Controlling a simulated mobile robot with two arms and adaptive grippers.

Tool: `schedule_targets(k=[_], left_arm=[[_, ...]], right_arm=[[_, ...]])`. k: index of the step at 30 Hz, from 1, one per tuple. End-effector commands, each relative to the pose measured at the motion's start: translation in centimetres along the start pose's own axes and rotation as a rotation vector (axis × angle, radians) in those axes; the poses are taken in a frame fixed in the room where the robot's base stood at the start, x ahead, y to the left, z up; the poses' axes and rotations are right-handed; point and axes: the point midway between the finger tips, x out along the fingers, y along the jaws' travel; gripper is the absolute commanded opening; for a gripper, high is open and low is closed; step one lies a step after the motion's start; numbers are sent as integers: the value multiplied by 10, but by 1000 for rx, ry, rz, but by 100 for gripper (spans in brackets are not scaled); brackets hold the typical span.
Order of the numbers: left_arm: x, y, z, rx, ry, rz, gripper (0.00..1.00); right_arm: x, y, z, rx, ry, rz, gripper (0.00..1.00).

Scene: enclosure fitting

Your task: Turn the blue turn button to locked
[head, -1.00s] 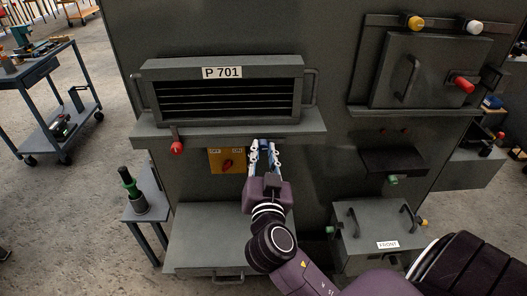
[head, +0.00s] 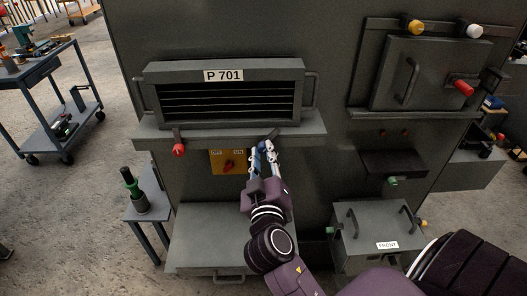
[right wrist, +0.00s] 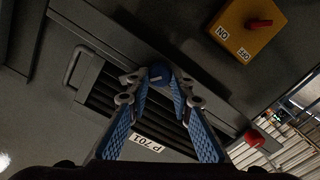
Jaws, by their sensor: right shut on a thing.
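The blue turn button (right wrist: 160,76) sits under the front ledge below the P 701 louvred unit (head: 222,98). My right gripper (right wrist: 158,80) is shut on it, with a fingertip on each side. In the head view my right gripper (head: 264,148) reaches up to the ledge and mostly hides the button. A dark tab (head: 271,134) shows just above the fingertips, slanting up to the right. My left gripper is not in view.
A red turn button (head: 179,150) hangs at the ledge's left. A yellow switch box (head: 228,162) with a red knob is close left of my gripper. A grey box (head: 215,235) stands below. A hatch (head: 420,75) is at the upper right.

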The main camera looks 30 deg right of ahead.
Motion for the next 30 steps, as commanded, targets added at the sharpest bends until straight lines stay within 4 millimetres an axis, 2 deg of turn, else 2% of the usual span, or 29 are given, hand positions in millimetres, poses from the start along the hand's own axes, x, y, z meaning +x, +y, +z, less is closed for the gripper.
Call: schedule_targets(k=[18, 30], left_arm=[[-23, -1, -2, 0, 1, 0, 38], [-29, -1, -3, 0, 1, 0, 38]], right_arm=[[0, -1, -1, -534, 1, 0, 0], [0, -3, 0, -689, 2, -1, 0]])
